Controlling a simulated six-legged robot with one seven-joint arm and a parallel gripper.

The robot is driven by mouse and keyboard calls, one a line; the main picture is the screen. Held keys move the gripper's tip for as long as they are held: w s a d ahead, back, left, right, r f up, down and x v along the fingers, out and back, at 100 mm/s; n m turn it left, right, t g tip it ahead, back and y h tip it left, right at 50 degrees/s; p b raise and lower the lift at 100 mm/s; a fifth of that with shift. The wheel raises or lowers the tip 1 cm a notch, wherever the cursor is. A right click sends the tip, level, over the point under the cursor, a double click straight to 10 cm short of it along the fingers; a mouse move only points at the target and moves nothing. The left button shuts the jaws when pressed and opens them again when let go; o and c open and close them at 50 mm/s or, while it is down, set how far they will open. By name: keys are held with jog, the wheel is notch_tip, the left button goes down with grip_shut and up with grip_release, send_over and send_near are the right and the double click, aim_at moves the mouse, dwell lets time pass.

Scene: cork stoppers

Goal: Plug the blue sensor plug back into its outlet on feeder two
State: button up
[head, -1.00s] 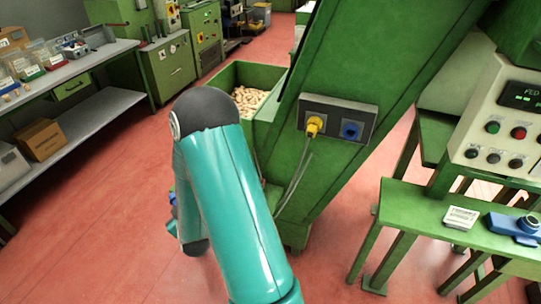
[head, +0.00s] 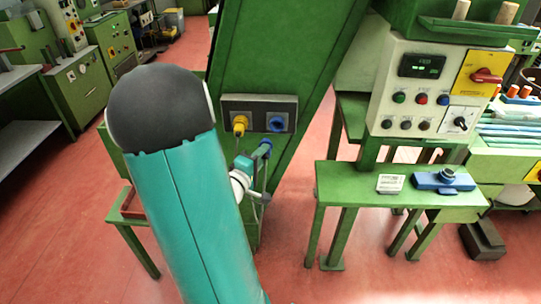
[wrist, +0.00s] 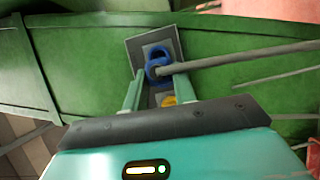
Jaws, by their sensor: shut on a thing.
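The blue sensor plug (head: 265,146) is held in my gripper (head: 256,168), just below and in front of the grey outlet panel (head: 259,104) on the green sloped feeder frame. The blue outlet (head: 277,125) is on the panel's right side and shows no plug in it. A yellow plug (head: 240,124) sits in the left outlet. In the wrist view, my gripper (wrist: 159,76) is shut on the blue plug (wrist: 157,64), whose grey cable runs right. The panel (wrist: 135,47) is behind it; the blue outlet there cannot be told apart from the plug.
A control box (head: 425,92) with buttons stands at right. Open red floor (head: 300,275) lies in front.

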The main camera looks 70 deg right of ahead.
jog(key=s+d+g, duration=0.1)
jog(key=d, duration=0.5)
jog(key=shift+s+d+r, duration=0.2)
jog(key=shift+r, duration=0.25)
jog(key=shift+w+d, duration=0.2)
jog(key=shift+d, duration=0.5)
jog(key=shift+w+d, duration=0.15)
jog(key=shift+d, duration=0.55)
dwell(2.5)
jog(key=o, duration=1.1)
jog(key=v, duration=1.3)
jog(key=shift+w+a, duration=0.2)
jog(key=shift+a, duration=0.15)
